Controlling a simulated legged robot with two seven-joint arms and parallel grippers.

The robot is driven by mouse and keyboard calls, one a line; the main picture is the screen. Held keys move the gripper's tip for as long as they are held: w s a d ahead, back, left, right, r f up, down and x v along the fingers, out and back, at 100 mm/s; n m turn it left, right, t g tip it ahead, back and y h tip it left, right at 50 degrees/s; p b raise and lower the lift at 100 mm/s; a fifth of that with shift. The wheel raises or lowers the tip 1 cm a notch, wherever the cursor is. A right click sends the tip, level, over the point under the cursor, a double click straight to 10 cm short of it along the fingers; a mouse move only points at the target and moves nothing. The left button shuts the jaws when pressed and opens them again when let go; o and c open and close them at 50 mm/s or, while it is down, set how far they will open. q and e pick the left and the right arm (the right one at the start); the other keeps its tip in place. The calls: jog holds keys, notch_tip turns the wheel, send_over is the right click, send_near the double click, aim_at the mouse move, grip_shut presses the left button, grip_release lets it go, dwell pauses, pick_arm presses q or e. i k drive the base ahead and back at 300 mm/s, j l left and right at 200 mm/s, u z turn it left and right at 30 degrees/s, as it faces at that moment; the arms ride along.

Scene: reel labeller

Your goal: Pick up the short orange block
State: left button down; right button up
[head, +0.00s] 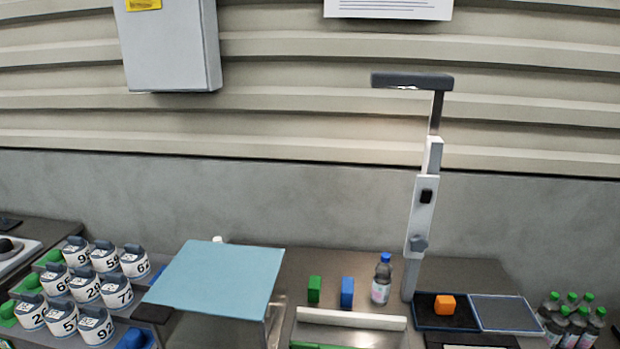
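The short orange block (444,304) rests on a dark square pad (427,319) at the lower right, at the foot of the white labeller post (424,210). Its full height is hard to judge from this angle. Nothing touches it from above. Neither of my grippers shows in the head view.
A green block (314,289), a blue block (347,292) and a blue-capped bottle (381,279) stand left of the post. A grey panel (505,313) lies right of the pad. Green-capped bottles (575,325) stand far right. Numbered reels (85,288) and a light-blue board (216,278) are left.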

aim_at(444, 304)
jog(key=i+l+u, duration=0.2)
jog(key=i+l, duration=0.65)
